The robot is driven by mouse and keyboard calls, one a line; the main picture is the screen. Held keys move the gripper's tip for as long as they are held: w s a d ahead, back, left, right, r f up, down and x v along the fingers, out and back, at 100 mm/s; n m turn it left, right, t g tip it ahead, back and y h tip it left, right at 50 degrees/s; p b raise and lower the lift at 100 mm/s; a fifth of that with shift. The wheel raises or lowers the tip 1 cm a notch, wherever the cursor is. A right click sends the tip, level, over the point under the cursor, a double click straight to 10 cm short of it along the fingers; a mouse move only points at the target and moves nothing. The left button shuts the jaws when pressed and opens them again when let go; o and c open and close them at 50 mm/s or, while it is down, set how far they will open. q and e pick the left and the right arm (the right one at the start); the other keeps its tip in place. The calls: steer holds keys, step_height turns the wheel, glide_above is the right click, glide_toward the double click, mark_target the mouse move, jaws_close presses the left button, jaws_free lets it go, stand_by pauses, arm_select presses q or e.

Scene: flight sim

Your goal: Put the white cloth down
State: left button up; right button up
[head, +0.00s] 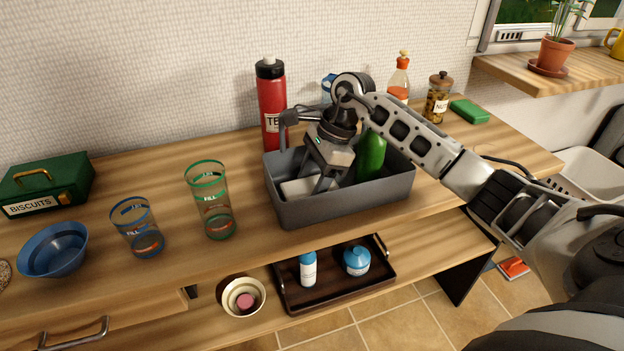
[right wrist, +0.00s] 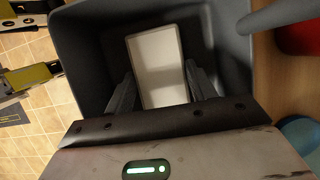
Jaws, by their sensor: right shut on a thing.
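The white cloth (head: 296,188) is a flat, pale block inside the grey bin (head: 340,207), near its left end. It also shows in the right wrist view (right wrist: 158,62), between dark bin walls. My right gripper (head: 317,186) reaches down into the bin and is shut on the cloth, with one finger at each side of it. The wrist view shows both fingers (right wrist: 160,92) along the cloth's near end. Whether the cloth touches the bin floor is hard to tell.
A green bottle (head: 370,155) stands in the bin right of my gripper. A red flask (head: 271,105) stands behind the bin. Two glasses (head: 212,205) (head: 140,232) and a blue bowl (head: 55,250) are on the left. A dark tray (head: 335,298) sits on the shelf below.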

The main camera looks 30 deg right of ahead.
steer(key=shift+f, duration=0.15)
steer(key=o, duration=1)
steer(key=shift+r, duration=0.25)
steer(key=v, duration=1.2)
